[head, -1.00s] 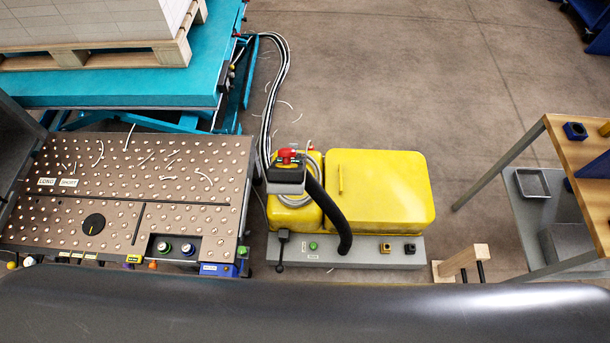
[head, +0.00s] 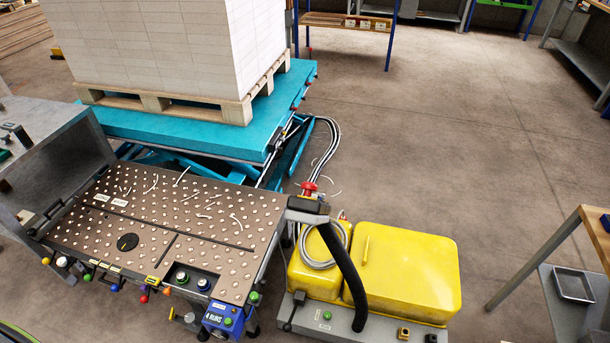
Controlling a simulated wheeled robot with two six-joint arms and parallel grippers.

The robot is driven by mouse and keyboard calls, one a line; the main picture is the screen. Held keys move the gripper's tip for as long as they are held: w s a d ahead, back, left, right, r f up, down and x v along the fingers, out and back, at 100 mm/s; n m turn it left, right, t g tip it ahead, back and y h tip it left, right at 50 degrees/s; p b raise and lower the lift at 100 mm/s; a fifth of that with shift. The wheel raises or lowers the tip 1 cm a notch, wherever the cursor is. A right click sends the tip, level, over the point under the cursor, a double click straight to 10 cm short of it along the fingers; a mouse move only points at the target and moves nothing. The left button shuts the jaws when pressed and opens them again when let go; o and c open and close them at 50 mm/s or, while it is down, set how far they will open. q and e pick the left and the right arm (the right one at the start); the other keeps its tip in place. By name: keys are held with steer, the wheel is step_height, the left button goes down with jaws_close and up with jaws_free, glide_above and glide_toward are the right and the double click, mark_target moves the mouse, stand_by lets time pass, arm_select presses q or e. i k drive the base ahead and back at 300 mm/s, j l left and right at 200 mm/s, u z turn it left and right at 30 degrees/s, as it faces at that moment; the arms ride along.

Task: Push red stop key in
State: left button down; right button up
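Two red parts show in the head view, and I cannot tell which is the stop key. A red knob (head: 144,298) sticks out from the front edge of the perforated table (head: 62,236), in a row with several other coloured knobs. A red cap (head: 309,187) sits on top of the black head (head: 308,205) of the yellow machine (head: 405,265). How far either is pressed in is too small to tell. Neither of my grippers is in view.
A blue box with a display (head: 222,318) hangs at the table's front right corner. A teal lift table (head: 180,139) bears a pallet (head: 165,104) of white stacks behind. A black hose (head: 350,265) hangs from the black head. Grey floor (head: 430,130) is open at the right.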

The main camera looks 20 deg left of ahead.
mark_target(309, 188)
steer(key=i+j, duration=0.1)
steer(key=j, duration=0.3)
steer(key=i+j, duration=0.1)
steer(key=j, duration=0.3)
steer(key=i+j, duration=0.1)
steer(key=j, duration=0.35)
steer(key=i+j, duration=0.15)
steer(key=j, duration=0.25)
steer(key=j+z, duration=0.1)
steer(key=z, duration=1.5)
